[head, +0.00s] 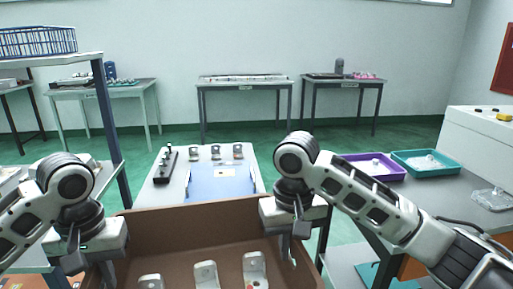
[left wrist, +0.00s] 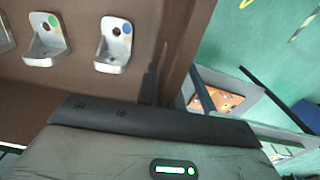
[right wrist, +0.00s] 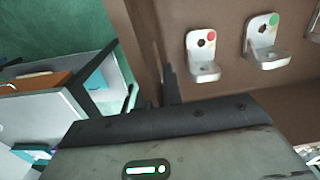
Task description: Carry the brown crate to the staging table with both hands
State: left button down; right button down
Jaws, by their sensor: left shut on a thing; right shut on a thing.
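The brown crate (head: 190,222) is in front of me at the bottom of the head view, its near part cut off by the frame. Bracket-shaped aluminium castings (head: 206,274) with coloured dots stand inside it. My left gripper (head: 92,264) is shut on the crate's left wall, and its fingers show at the wall in the left wrist view (left wrist: 152,84). My right gripper (head: 296,242) is shut on the right wall, also seen in the right wrist view (right wrist: 170,84). I cannot tell which table is the staging table.
A grey table with a blue mat (head: 222,182) and several castings lies just beyond the crate. A bench at right holds a purple tray (head: 372,168) and a teal tray (head: 427,163). A shelf post (head: 112,130) stands at left. Tables (head: 245,82) line the back wall; green floor lies between.

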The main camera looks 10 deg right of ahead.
aim_at(425, 204)
jog(key=z, duration=2.8)
jog(key=i, duration=2.55)
jog(key=u, duration=2.85)
jog(key=i, duration=0.45)
